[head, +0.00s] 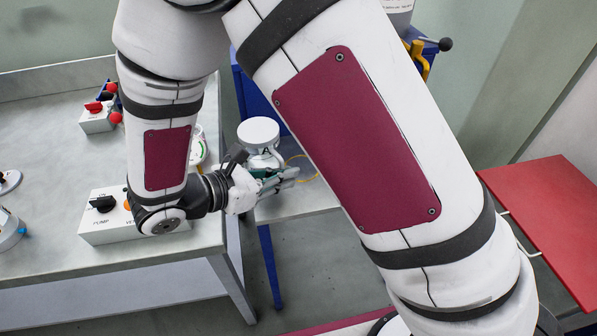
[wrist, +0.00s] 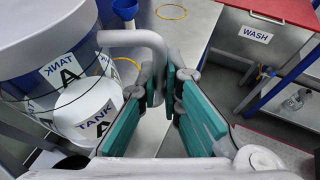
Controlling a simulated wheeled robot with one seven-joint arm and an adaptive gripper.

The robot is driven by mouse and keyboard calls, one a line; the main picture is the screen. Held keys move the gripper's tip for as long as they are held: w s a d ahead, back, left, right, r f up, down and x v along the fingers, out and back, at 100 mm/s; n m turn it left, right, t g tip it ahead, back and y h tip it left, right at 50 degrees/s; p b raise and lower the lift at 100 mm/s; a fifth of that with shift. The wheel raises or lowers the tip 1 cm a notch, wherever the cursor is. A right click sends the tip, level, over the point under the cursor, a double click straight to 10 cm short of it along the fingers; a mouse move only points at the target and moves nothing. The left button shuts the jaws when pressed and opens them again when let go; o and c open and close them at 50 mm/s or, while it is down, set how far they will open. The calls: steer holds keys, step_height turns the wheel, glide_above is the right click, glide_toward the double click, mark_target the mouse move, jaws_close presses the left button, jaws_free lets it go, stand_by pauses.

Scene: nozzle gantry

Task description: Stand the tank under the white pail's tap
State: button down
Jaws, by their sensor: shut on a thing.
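The tank (head: 258,135) is white with a round top and a letter A label, over or on the grey table left of my forearm. It also shows in the wrist view (wrist: 75,105), labelled TANK A. My gripper (wrist: 166,100) is shut on its grey handle (wrist: 150,40), which runs down between the green pads. The gripper also shows in the head view (head: 275,182), against the tank's lower right. I cannot tell whether the tank's base touches the table. A pale container (head: 398,16), possibly the white pail, shows at the top edge, mostly hidden; its tap is not clear.
A yellow ring (head: 302,167) marks the grey table; another ring (wrist: 171,12) and a blue funnel (wrist: 125,9) show in the wrist view. A pump switch box (head: 120,222) stands left. A red table (head: 545,205) is at right, a WASH sign (wrist: 255,34) nearby.

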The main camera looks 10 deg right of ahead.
steer(key=shift+m+g, duration=0.4)
steer(key=shift+g, duration=0.1)
steer(key=shift+w+a+r+b+x, duration=0.1)
steer(key=shift+w+b+x, duration=0.2)
steer(key=shift+x, duration=1.75)
steer(key=shift+w+a+r+b+x, duration=0.1)
steer(key=shift+w+b+x, duration=0.2)
steer(key=shift+x, duration=1.8)
steer(key=shift+w+a+r+b+x, duration=0.1)
steer(key=shift+w+b+x, duration=0.2)
steer(key=shift+x, duration=1.75)
steer(key=shift+f, duration=0.15)
steer(key=c, duration=2.2)
jaws_free()
steer(key=shift+f, duration=0.15)
steer(key=o, duration=0.4)
steer(key=shift+s, duration=0.1)
steer(key=shift+o, duration=0.2)
